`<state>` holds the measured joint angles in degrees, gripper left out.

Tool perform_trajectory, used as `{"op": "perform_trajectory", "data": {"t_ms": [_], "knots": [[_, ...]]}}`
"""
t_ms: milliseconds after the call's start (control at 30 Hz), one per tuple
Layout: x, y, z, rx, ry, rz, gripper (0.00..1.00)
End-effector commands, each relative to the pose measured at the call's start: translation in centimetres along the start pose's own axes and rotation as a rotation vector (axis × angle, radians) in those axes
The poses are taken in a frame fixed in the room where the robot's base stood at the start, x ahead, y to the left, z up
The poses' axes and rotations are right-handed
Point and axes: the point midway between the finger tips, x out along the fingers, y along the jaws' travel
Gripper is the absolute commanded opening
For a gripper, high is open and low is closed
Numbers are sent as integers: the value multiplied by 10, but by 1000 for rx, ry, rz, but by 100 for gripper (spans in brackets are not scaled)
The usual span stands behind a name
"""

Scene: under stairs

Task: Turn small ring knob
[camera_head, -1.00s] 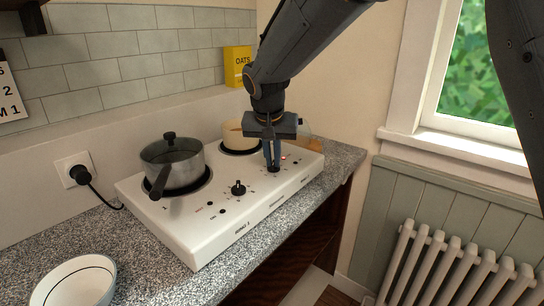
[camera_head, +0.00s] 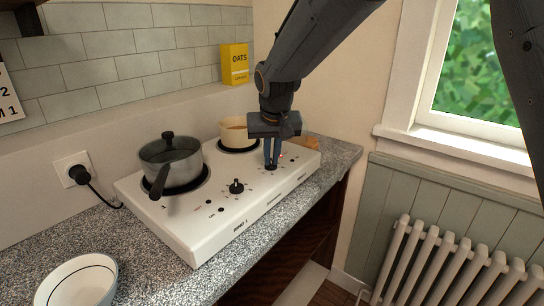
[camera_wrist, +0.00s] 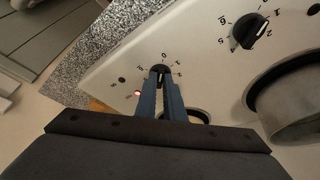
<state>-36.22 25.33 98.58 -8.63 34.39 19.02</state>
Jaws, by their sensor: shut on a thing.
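The small ring knob (camera_wrist: 159,69) is black and sits on the white hotplate (camera_head: 215,230), at the right end of its front panel. In the head view the knob (camera_head: 270,167) is mostly hidden by my fingers. My gripper (camera_wrist: 162,82) points down at it with its two blue-grey fingers closed on the knob's sides. In the head view my gripper (camera_head: 271,161) stands upright over the panel. A red light (camera_head: 282,156) glows beside the knob and also shows in the wrist view (camera_wrist: 137,93).
A second black knob (camera_head: 236,187) is to the left on the panel. A grey saucepan (camera_head: 172,162) stands on the left ring and a cream pot (camera_head: 233,132) on the rear ring.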

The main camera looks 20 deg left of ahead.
Motion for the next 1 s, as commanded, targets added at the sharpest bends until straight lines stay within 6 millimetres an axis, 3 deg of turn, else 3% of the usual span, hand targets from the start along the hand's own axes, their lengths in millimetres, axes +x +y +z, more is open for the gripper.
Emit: {"op": "perform_trajectory", "data": {"t_ms": [33, 133, 467, 1000], "knots": [[0, -1, 0, -2, 0, 0, 10], [0, -1, 0, -1, 0, 0, 27], [-2, 0, 0, 1, 1, 0, 27], [-73, 0, 0, 0, 1, 0, 27]]}}
